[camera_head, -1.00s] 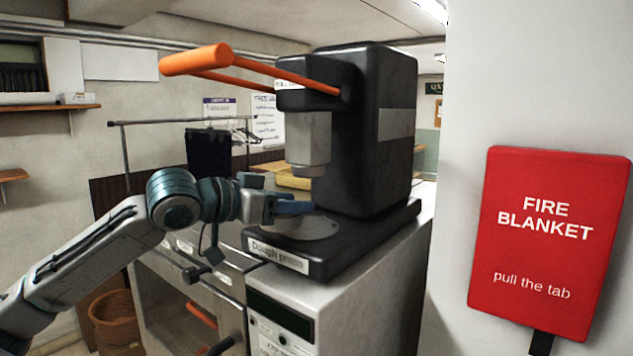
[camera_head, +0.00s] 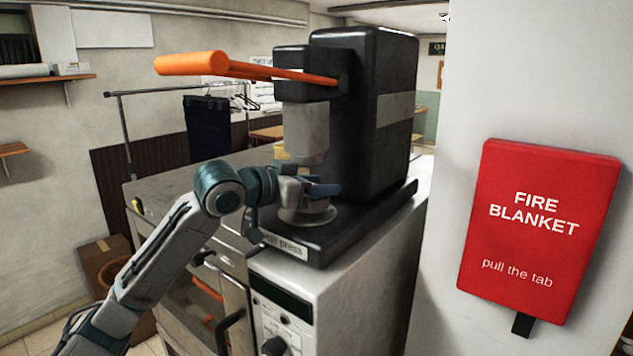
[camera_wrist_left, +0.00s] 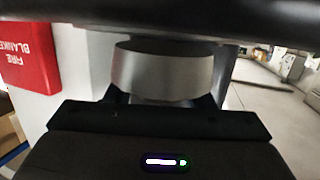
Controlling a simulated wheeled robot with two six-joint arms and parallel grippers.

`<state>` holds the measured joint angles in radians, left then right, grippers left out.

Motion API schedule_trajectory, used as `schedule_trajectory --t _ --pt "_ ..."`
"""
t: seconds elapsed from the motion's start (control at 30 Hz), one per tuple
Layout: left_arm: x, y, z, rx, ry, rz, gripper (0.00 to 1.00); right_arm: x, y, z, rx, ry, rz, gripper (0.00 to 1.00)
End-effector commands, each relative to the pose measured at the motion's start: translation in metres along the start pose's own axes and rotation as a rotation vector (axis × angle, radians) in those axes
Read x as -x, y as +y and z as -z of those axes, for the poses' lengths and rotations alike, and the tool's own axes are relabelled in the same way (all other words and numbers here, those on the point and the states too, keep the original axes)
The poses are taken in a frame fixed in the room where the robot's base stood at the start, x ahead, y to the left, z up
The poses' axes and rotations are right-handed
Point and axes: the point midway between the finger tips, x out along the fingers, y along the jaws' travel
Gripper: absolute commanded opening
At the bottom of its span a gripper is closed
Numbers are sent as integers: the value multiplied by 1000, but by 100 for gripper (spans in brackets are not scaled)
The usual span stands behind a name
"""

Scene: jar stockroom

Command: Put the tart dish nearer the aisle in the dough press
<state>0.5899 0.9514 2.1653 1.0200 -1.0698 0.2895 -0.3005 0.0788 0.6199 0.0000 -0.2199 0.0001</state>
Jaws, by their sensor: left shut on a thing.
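The dough press (camera_head: 375,120) is a tall black machine on the metal counter, with its orange lever (camera_head: 190,63) sticking out to the left. Its grey ram (camera_head: 306,130) hangs above a round pale plate (camera_head: 327,221). My left gripper (camera_head: 318,192) reaches in from the left between ram and plate. It is shut on a pale grey tart dish (camera_wrist_left: 163,72), which shows between the fingers in the left wrist view. In the head view the dish is mostly hidden by the gripper, low over the plate; I cannot tell whether it touches. My right gripper is not in view.
A white wall with a red fire blanket box (camera_head: 540,230) stands close at the right. An oven (camera_head: 200,310) with handles is under the counter at the left. The space left of the press is clear up to a clothes rail (camera_head: 180,90).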

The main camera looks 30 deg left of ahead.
Motion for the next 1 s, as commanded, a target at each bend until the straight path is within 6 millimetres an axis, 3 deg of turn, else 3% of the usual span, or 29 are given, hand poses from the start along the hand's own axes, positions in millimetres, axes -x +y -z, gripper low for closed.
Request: schedule_trajectory --t 0.53,0.57,0.67,1.0 --pt "-2 0 -13 -2 -2 1 25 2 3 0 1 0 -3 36" --pt "-2 0 -13 -2 -2 2 52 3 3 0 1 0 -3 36" --pt "-2 0 -12 -2 -2 1 70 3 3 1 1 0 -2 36" --pt "-1 -1 -10 -2 -1 2 70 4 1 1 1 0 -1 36"
